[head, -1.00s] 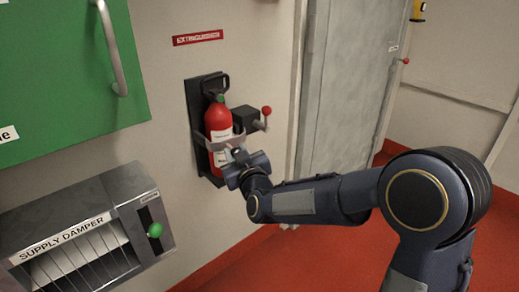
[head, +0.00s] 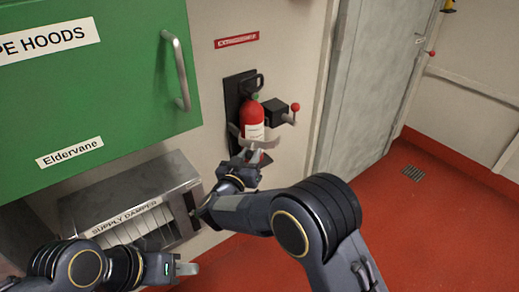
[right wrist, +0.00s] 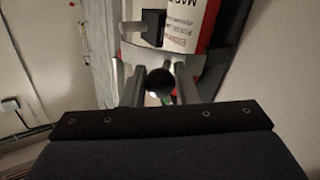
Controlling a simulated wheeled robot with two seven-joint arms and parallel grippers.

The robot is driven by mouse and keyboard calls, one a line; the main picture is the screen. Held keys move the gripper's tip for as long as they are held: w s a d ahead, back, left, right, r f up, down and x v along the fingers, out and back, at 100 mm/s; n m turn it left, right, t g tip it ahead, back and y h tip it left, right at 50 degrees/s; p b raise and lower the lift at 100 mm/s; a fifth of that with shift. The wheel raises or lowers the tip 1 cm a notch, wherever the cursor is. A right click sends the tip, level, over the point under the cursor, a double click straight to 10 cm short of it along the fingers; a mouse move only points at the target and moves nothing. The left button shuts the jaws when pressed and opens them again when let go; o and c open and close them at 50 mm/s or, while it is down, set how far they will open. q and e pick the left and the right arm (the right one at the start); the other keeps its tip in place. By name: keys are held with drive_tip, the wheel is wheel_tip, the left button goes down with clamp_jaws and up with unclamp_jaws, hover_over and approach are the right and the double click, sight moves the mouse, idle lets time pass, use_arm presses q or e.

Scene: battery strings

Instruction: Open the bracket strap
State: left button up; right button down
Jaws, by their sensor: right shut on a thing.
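The red extinguisher (head: 252,121) stands upright in its black wall bracket (head: 233,100). The grey bracket strap (head: 266,143) crosses the front of its lower part. My right gripper (head: 250,158) is at the front of the strap, just below the bottle's label, and is shut on the strap. In the right wrist view, both fingers (right wrist: 160,84) reach up to the grey strap, with a dark round part between them. The exact grip point is partly hidden. My left gripper (head: 185,268) is low at the left, away from the bracket; its finger gap is not clear.
A black box with a red-knobbed lever (head: 295,107) sits right of the extinguisher. A green cabinet (head: 130,100) with a bar handle is at upper left. The supply damper box (head: 130,200) is below it. Red floor (head: 440,230) is open at right.

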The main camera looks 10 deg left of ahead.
drive_tip(key=shift+a, duration=0.1)
idle(0.4)
drive_tip(key=c, duration=1.2)
unclamp_jaws()
drive_tip(key=shift+o, duration=0.2)
drive_tip(key=s+a+p, duration=0.1)
drive_tip(key=s, duration=0.6)
drive_tip(key=shift+s+a, duration=0.25)
drive_tip(key=shift+s, duration=0.15)
